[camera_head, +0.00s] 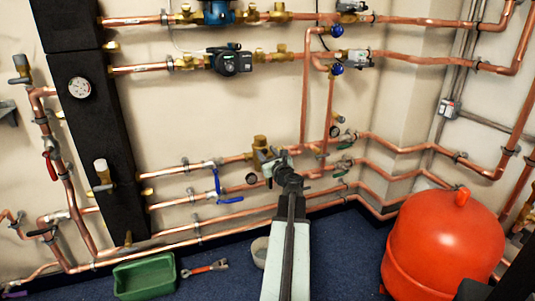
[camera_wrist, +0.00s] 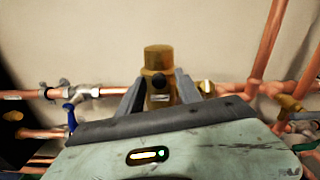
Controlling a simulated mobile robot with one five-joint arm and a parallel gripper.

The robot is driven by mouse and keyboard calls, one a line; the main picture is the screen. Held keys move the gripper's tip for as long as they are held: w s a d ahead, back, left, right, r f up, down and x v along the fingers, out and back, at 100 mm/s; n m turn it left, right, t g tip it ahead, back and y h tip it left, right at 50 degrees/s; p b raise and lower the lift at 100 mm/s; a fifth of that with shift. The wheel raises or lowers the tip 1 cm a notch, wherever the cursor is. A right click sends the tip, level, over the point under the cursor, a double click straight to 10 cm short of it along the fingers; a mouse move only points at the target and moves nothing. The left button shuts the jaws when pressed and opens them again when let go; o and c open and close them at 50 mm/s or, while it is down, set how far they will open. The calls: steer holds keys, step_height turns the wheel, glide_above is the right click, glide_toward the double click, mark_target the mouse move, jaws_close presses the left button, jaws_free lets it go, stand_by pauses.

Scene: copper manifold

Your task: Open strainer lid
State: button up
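A brass fitting with an upright round cap (camera_head: 260,142) sits on a copper pipe by the wall. In the wrist view, the fitting (camera_wrist: 158,62) stands straight ahead, with a dark round hole below its cap. I cannot tell for sure that it carries the strainer lid. My gripper (camera_head: 267,160) reaches to the front of this fitting. In the wrist view, my gripper (camera_wrist: 160,88) has its two grey fingers apart, one on each side of the fitting's lower body. Contact cannot be seen. The fitting's bottom is hidden behind my gripper.
Copper pipes run along the wall. A red tank (camera_head: 443,245) stands at right. A green bin (camera_head: 145,277) and a red wrench (camera_head: 205,268) lie on the blue floor.

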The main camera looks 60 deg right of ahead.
jaws_close()
steer(key=shift+s, duration=0.1)
stand_by(1.1)
